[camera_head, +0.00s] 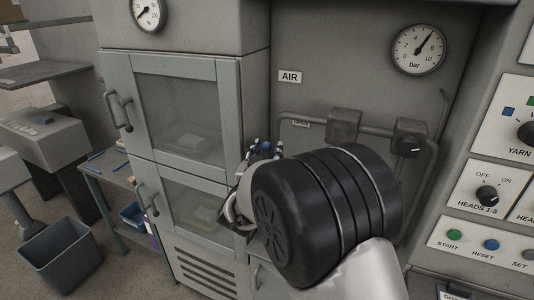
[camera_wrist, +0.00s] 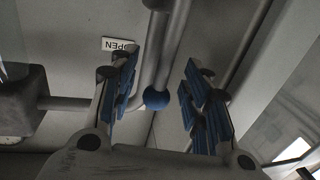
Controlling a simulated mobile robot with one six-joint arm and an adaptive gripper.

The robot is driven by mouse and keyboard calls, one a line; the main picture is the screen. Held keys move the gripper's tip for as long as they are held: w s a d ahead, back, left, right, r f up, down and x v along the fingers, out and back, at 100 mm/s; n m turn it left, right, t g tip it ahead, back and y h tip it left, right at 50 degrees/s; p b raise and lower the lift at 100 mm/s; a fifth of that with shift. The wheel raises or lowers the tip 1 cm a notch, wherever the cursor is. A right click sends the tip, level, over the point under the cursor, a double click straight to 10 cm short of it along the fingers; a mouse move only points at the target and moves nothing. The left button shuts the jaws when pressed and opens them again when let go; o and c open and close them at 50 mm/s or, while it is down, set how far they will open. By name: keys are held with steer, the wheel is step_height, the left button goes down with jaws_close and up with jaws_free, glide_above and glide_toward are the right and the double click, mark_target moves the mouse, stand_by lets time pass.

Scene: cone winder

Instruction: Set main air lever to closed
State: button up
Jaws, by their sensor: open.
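The air lever shows in the wrist view as a grey rod (camera_wrist: 162,50) with a blue ball knob (camera_wrist: 156,99) at its end. A white OPEN label (camera_wrist: 119,45), upside down there, is on the panel beside the rod. My gripper (camera_wrist: 161,88) is open, with one blue-padded finger on each side of the knob and gaps visible on both sides. I cannot tell whether the knob lies at fingertip depth. In the head view my gripper (camera_head: 262,150) is near the panel below the AIR sign (camera_head: 290,77), and my wrist hides much of the lever area.
Pipes with a grey block (camera_head: 345,125) and a black knob (camera_head: 410,146) run along the panel. A bar gauge (camera_head: 418,50) is above. Glass-doored cabinets (camera_head: 185,110) with protruding handles stand left. Control panels (camera_head: 488,190) stand right. A grey bin (camera_head: 60,258) is on the floor.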

steer(key=shift+w, duration=0.1)
steer(key=shift+c, duration=0.4)
jaws_close()
steer(key=shift+f, duration=0.1)
stand_by(0.3)
